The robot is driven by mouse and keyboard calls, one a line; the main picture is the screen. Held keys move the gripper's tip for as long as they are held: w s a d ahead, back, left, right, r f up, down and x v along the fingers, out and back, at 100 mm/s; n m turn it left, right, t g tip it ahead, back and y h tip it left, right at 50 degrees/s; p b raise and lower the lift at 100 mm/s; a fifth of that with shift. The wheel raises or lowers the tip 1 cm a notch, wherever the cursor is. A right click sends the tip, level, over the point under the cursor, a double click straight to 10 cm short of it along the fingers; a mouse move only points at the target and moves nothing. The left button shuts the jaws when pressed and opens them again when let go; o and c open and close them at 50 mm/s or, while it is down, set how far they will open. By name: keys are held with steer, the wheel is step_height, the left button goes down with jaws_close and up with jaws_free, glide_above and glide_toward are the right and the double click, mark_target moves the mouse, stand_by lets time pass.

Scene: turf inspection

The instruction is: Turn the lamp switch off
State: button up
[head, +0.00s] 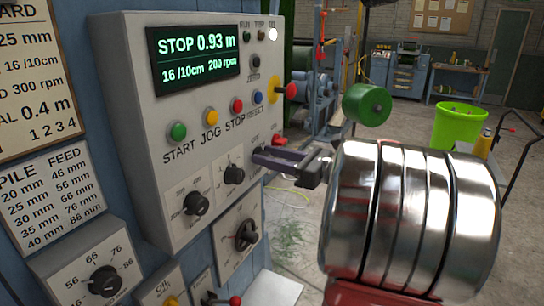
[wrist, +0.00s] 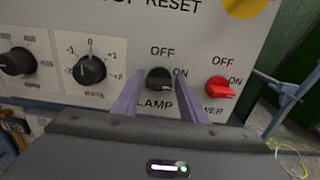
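The lamp switch (wrist: 160,78) is a small black knob under OFF, with ON to its right, in the wrist view. Its handle looks roughly sideways, toward ON, but partly blurred. My gripper (wrist: 158,94) is open, with one purple finger on each side of the knob. I cannot tell whether the fingers touch it. In the head view my gripper (head: 268,160) reaches the lower right of the grey control panel (head: 135,75) and hides the lamp switch.
The red power switch (wrist: 220,88) sits just right of the fingers. A black dial (wrist: 90,69) is to the left. A yellow disc (head: 275,88) with a red button is above. A white indicator (head: 273,34) glows at the panel's top right.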

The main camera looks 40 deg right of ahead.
steer(key=c, duration=0.7)
steer(key=shift+d, duration=0.15)
steer(key=shift+n, duration=0.8)
steer(key=n, duration=1.6)
steer(key=shift+s+a+f, duration=0.1)
steer(key=shift+a+f, duration=0.2)
steer(key=shift+f, duration=0.05)
